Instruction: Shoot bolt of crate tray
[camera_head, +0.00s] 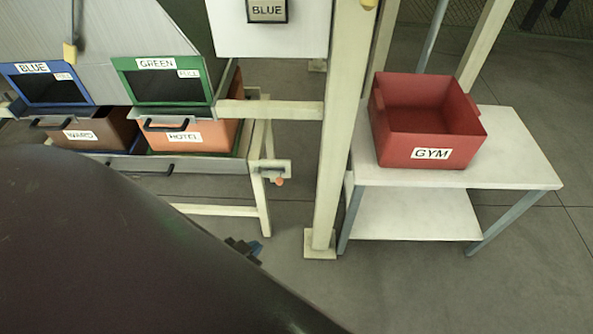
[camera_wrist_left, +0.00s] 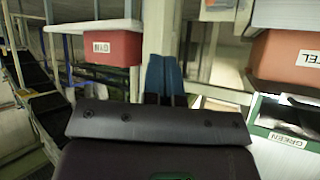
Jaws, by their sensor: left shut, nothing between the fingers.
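The crate tray (camera_head: 215,174) stands at the left in the head view, on a pale frame. It holds a brown crate (camera_head: 112,128) labelled WARD and an orange crate (camera_head: 215,132) labelled HOTEL. A bracket with a small orange knob (camera_head: 278,181) sits at the frame's right end; it looks like the bolt, but its setting cannot be told. My left gripper (camera_head: 243,248) is largely hidden behind my dark arm, its tip below and left of the knob. Its blue fingers (camera_wrist_left: 165,76) are together and empty in the left wrist view. My right gripper is not in view.
A red GYM crate (camera_head: 425,120) stands on a white side table (camera_head: 520,170) at the right. A pale upright post (camera_head: 335,150) stands between tray and table. Blue and green framed bins (camera_head: 165,85) sit above the tray. Open floor (camera_head: 420,290) lies in front.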

